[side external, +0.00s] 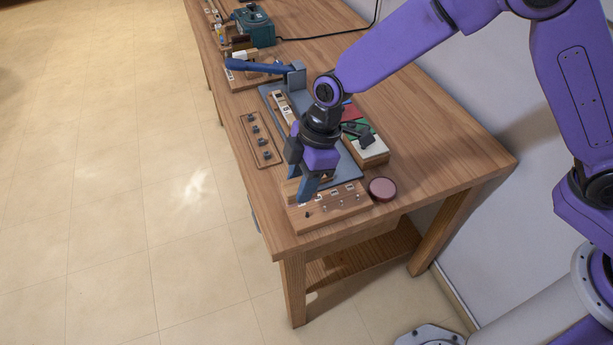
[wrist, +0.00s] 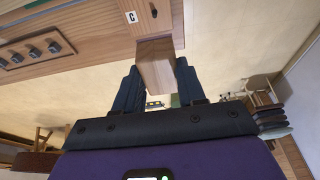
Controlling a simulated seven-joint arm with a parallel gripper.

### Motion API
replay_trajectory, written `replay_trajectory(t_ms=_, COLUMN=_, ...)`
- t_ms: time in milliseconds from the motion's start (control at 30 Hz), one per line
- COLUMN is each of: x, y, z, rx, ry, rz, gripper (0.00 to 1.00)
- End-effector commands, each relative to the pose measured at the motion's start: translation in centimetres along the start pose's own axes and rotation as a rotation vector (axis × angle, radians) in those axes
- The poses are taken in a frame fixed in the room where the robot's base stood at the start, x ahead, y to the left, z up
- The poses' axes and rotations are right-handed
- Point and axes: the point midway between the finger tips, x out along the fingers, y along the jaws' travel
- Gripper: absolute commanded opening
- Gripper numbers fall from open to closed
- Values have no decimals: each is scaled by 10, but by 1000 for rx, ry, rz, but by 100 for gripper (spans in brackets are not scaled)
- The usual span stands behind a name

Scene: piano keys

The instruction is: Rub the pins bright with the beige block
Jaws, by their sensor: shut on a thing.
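My gripper (side external: 305,194) is at the near end of the bench, over the back part of a wooden pin board (side external: 332,213). In the wrist view, my gripper (wrist: 158,88) is shut on the beige block (wrist: 155,66), which sits between its two dark fingers. Several small pins stand in a row on the board; the leftmost pin (side external: 307,214) looks dark and the others look lighter. The wrist view shows a pin (wrist: 152,10) beside a label marked C (wrist: 130,17), just beyond the block. Whether the block touches a pin cannot be told.
A round reddish tin (side external: 382,188) stands right of the board. A wooden tray (side external: 259,141) with several dark knobs lies on the left. A blue lever tool (side external: 265,68) and a teal machine (side external: 253,26) are farther back.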

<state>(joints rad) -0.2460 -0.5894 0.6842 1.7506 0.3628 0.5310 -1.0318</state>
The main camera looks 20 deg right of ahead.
Motion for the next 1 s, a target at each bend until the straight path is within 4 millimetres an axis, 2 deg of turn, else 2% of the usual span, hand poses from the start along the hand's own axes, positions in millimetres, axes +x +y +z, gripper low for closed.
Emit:
replay_trajectory(t_ms=667, x=53, y=0, z=15, rx=-1, ry=-1, rz=-1, gripper=0)
replay_trajectory(t_ms=767, x=66, y=0, z=19, rx=1, ry=-2, rz=-3, gripper=0)
replay_trajectory(t_ms=1000, x=62, y=0, z=37, rx=0, ry=0, rz=-1, gripper=0)
